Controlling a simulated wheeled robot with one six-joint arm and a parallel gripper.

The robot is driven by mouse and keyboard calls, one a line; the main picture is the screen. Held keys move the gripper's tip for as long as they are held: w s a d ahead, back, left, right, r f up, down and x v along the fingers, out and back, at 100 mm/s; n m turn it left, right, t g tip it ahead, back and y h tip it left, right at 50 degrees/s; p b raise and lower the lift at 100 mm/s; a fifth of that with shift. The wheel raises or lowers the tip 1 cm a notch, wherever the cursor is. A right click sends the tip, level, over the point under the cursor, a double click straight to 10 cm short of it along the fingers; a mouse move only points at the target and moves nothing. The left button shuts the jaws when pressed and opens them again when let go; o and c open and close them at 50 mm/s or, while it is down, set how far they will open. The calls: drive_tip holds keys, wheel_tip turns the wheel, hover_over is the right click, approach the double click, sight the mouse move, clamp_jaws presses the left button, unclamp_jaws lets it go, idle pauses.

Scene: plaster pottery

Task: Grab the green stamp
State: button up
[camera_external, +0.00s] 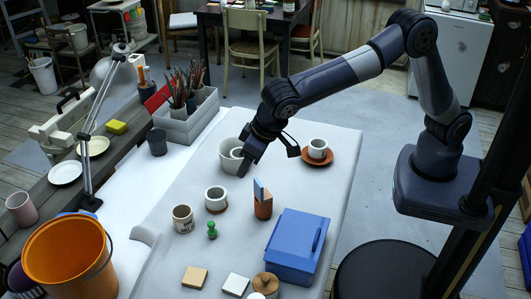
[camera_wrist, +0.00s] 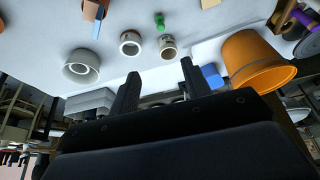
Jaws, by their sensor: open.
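The green stamp (camera_external: 212,230) is a small knobbed piece standing upright on the pale table, in front of two cups. It shows in the wrist view (camera_wrist: 160,20) near the top edge, beyond the cups. My gripper (camera_external: 243,170) is above the far part of the table near the white bowls, well apart from the stamp. In the wrist view the two dark fingers of my gripper (camera_wrist: 159,72) are spread apart with nothing between them.
A beige cup (camera_external: 182,219) and a white cup (camera_external: 216,200) stand near the stamp. A terracotta holder (camera_external: 263,208) and blue box (camera_external: 294,247) are to its right. An orange bucket (camera_external: 68,258) is at left. White bowls (camera_external: 228,152) sit beside my gripper.

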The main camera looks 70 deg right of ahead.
wheel_tip(320, 180, down, 8)
drive_tip(key=w+a+n+y+b, duration=0.1)
drive_tip(key=a+n+y+b, duration=0.15)
drive_tip(key=b, duration=0.35)
drive_tip(key=n+t+y+b, duration=0.25)
drive_tip(key=t+b, duration=0.55)
drive_tip(key=b, duration=0.7)
hover_over(217, 231)
drive_tip(key=s+d, duration=0.1)
drive_tip(key=s, duration=0.1)
wheel_tip(217, 231, down, 15)
drive_tip(key=f, duration=0.4)
drive_tip(key=shift+s+d, duration=0.1)
drive_tip(key=shift+s, duration=0.15)
drive_tip(key=shift+x, duration=1.05)
drive_tip(key=shift+w+f, duration=0.2)
drive_tip(key=shift+w, duration=0.2)
drive_tip(key=shift+c, duration=0.4)
